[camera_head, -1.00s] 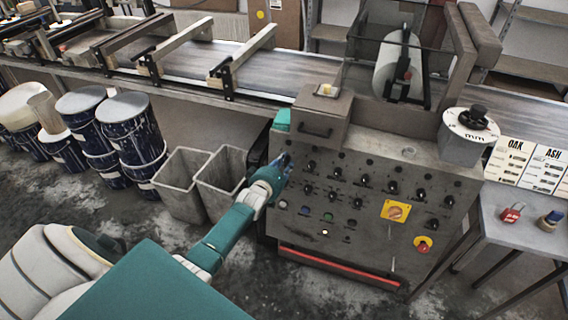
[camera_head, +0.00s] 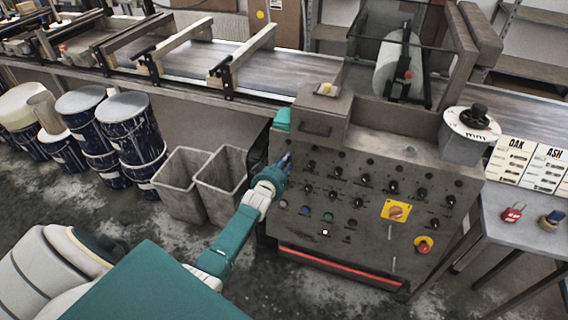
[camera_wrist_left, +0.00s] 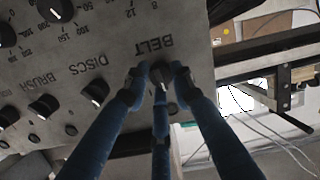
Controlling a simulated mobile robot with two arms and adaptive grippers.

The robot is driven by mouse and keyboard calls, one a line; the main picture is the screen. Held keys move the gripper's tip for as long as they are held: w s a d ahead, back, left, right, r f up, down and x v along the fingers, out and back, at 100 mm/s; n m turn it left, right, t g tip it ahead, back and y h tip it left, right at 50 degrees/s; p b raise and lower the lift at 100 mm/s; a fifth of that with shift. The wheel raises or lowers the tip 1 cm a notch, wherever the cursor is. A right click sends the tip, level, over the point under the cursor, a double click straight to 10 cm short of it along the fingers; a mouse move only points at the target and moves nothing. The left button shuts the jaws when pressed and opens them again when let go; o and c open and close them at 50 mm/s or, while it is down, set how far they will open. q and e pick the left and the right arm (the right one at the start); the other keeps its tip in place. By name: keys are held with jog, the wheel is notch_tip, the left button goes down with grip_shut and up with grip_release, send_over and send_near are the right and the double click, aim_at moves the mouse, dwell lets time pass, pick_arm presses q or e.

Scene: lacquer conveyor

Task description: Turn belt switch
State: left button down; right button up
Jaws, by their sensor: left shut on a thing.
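The control panel (camera_head: 375,255) is a grey slanted face with rows of black knobs. The belt knob (camera_wrist_left: 160,72) is black and sits by the word BELT in the left wrist view. My left gripper (camera_head: 284,160) is at the panel's upper left corner. In the left wrist view its blue fingers (camera_wrist_left: 157,78) are closed around the belt knob. The fingers hide the knob in the head view and cover part of it in the wrist view. My right gripper is not in view.
Knobs labelled DISCS (camera_wrist_left: 95,92) and BRUSH (camera_wrist_left: 44,107) are close beside the belt knob. A yellow switch plate (camera_head: 394,211) and a red button (camera_head: 423,246) are lower right. Grey bins (camera_head: 221,183) stand left of the panel. The conveyor (camera_head: 280,72) runs behind.

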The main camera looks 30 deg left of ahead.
pick_arm(q)
jog(key=shift+s+d+f+m+y+b, duration=0.15)
jog(key=shift+f+m+b, duration=0.2)
jog(key=shift+m, duration=0.65)
jog(key=shift+a+f+m+y+b, duration=0.15)
jog(key=shift+m+b, duration=0.35)
jog(key=shift+m, duration=0.5)
jog(key=shift+s+d+f+m+y+b, duration=0.15)
jog(key=shift+m+b, duration=0.25)
jog(key=shift+m, duration=0.6)
jog(key=c, duration=1.5)
grip_release()
jog(key=shift+w+r, duration=0.1)
jog(key=shift+r, duration=0.1)
jog(key=shift+r, duration=0.1)
